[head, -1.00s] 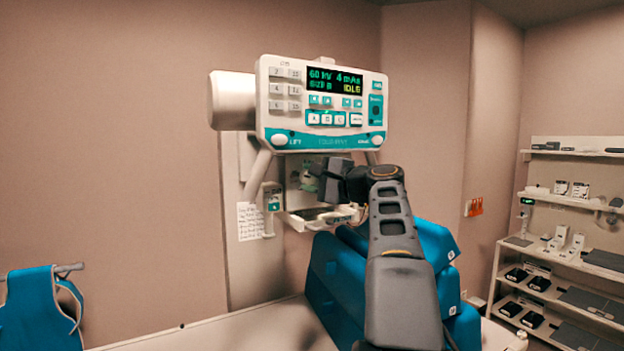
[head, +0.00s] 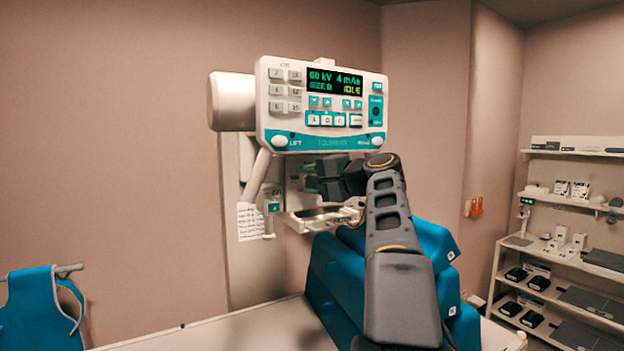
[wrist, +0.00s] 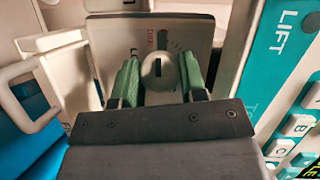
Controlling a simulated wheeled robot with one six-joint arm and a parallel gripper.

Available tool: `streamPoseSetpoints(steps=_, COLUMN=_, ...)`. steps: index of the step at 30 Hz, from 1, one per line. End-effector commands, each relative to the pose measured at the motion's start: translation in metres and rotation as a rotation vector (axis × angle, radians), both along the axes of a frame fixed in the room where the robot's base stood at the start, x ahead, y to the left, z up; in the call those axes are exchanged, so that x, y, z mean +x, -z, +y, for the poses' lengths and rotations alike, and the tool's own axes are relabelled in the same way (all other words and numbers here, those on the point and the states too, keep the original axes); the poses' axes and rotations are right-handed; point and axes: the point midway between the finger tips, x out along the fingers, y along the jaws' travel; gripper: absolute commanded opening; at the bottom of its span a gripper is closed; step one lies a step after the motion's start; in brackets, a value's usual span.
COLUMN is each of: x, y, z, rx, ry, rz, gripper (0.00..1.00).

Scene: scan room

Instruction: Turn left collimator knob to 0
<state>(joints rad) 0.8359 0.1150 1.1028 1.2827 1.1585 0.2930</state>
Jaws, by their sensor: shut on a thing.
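The left collimator knob (wrist: 159,71) is a pale round knob with a short dark mark on its face. It sits on a light plate (wrist: 202,32) with a curved scale and red lettering, in the wrist view. My gripper (wrist: 158,75) has its green-padded fingers on either side of the knob, shut on it. In the head view my gripper (head: 312,182) is at the collimator under the control panel (head: 322,106), and the knob is hidden there. The scale's numbers are too small to read.
The panel, with "LIFT" lettering (wrist: 286,33), is close on the right in the wrist view. A white handle (wrist: 28,92) is at the left. Below the collimator are a tray (head: 318,219) and blue padding (head: 335,285). Shelves (head: 570,240) stand far right.

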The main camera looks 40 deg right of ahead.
Motion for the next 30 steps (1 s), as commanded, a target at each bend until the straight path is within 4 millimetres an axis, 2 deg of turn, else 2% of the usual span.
streamPoseSetpoints(steps=5, x=0.000, y=0.002, z=0.000, rx=-0.001, ry=-0.003, rz=0.003, gripper=0.15)
streamPoseSetpoints(steps=6, x=0.000, y=0.002, z=0.000, rx=-0.001, ry=-0.003, rz=0.003, gripper=0.43)
streamPoseSetpoints(steps=13, x=0.000, y=0.001, z=0.000, rx=0.000, ry=-0.001, rz=0.001, gripper=0.64)
streamPoseSetpoints(steps=23, x=-0.006, y=0.000, z=-0.002, rx=0.000, ry=0.001, rz=0.000, gripper=0.64)
streamPoseSetpoints(steps=26, x=-0.019, y=0.000, z=-0.006, rx=-0.001, ry=0.003, rz=-0.001, gripper=0.64)
streamPoseSetpoints(steps=30, x=-0.046, y=-0.003, z=-0.013, rx=-0.003, ry=0.005, rz=0.000, gripper=0.64)
